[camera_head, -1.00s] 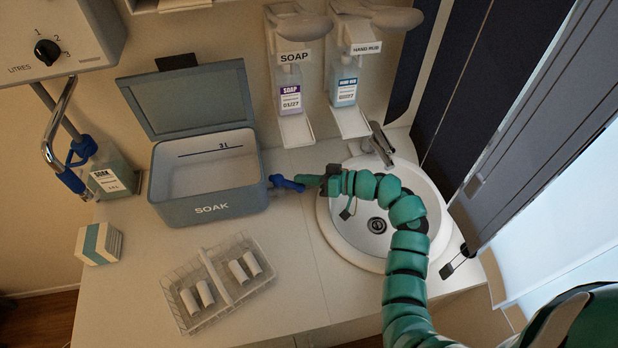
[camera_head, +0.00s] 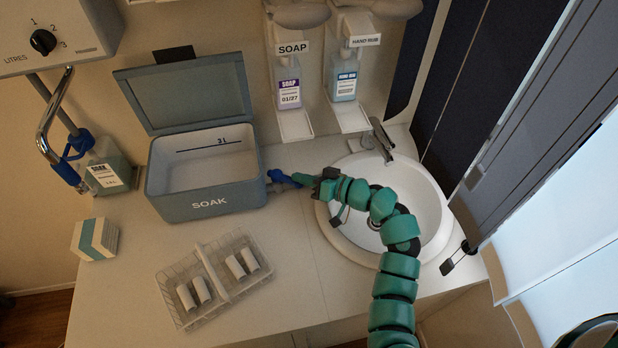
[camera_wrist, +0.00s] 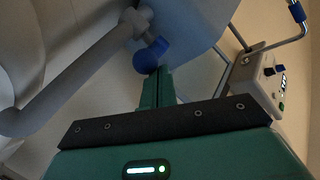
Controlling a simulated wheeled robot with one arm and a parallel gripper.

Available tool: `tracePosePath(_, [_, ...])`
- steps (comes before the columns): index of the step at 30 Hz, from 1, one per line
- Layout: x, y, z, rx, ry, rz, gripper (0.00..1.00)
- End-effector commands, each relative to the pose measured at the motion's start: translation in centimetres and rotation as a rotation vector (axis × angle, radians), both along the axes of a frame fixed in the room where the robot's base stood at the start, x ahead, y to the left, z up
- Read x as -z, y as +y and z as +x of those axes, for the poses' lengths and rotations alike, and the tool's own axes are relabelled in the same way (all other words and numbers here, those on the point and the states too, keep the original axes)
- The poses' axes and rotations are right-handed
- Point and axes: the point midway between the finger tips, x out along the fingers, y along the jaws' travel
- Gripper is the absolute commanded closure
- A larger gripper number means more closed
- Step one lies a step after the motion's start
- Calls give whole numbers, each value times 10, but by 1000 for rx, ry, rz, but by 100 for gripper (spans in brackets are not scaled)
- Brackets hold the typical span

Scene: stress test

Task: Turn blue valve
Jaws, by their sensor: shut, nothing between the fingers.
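The blue valve (camera_head: 283,178) sticks out from the right side of the grey SOAK box (camera_head: 208,202). In the wrist view its rounded blue handle (camera_wrist: 148,56) sits by a grey pipe fitting, just beyond my fingers. My green gripper (camera_head: 303,179) is at the right of the valve, at the left rim of the sink. Its fingers (camera_wrist: 160,80) are shut with nothing between them. Their tips are at or very near the blue handle; contact is not clear. The handle's exact angle is hard to tell.
The SOAK box's lid (camera_head: 190,92) stands open. A white basin (camera_head: 432,205) lies under my arm. A wire rack (camera_head: 208,306) with white rolls is in front. A bent metal tap with blue parts (camera_head: 79,143) is at the left. Soap dispensers (camera_head: 288,88) hang behind.

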Motion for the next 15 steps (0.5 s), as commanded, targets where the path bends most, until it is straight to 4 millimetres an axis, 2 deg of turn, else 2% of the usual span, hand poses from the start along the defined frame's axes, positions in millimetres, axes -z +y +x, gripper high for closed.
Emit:
tracePosePath(7, [2, 14, -11, 83, 2, 1, 100])
tracePosePath(15, [1, 20, -19, 215, 4, 0, 100])
